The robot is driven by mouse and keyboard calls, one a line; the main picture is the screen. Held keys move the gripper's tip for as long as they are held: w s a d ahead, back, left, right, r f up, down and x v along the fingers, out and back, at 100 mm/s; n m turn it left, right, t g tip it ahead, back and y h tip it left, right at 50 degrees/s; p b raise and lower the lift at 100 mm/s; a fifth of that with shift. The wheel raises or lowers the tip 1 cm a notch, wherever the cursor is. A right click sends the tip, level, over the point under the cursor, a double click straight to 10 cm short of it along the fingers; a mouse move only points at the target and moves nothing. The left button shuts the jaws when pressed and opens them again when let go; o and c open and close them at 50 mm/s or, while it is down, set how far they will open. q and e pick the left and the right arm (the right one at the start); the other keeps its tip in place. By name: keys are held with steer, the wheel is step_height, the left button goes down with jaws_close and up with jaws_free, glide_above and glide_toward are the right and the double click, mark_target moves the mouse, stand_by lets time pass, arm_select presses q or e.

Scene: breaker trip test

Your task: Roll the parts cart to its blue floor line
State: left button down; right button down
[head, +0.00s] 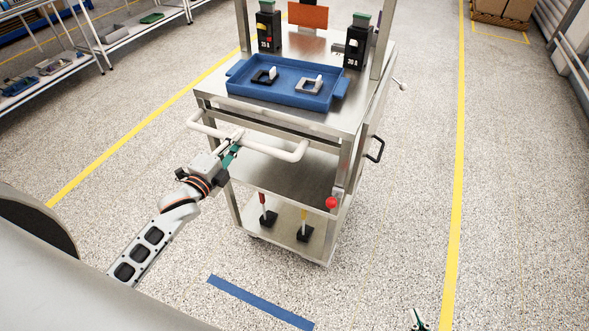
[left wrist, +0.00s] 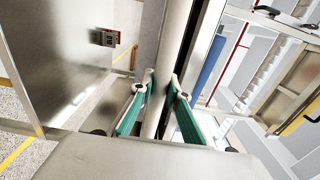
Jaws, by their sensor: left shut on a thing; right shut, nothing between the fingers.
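The parts cart (head: 268,168) is a steel trolley with several shelves, standing upright in the middle of the head view. Its white push handle (head: 281,150) sticks out at the near side. My left gripper (head: 234,145) is shut on this handle; in the left wrist view its green fingers (left wrist: 160,98) lie on either side of the light bar (left wrist: 172,50). The blue floor line (head: 260,303) lies on the floor on the near side of the cart, with bare floor between them. My right gripper (head: 418,321) is shut and empty at the bottom edge, mostly cut off.
A blue tray (head: 242,91) with small parts sits on the cart's top, with black breaker units (head: 356,45) behind it. Red- and yellow-handled tools (head: 304,226) stand on the bottom shelf. Yellow lines (head: 456,200) flank the cart. Shelving (head: 105,45) stands at left, boxes (head: 505,9) at far right.

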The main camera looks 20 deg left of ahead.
arm_select(q)
steer(key=s+a+p, duration=0.2)
steer(key=s+p, duration=0.1)
steer(key=s, duration=2.6)
steer(key=shift+s+a, duration=0.15)
steer(key=shift+s, duration=0.2)
stand_by(3.5)
steer(key=shift+f, duration=0.1)
steer(key=c, duration=1.9)
jaws_free()
steer(key=shift+w, duration=0.15)
steer(key=s, duration=0.7)
steer(key=shift+s+a, duration=0.3)
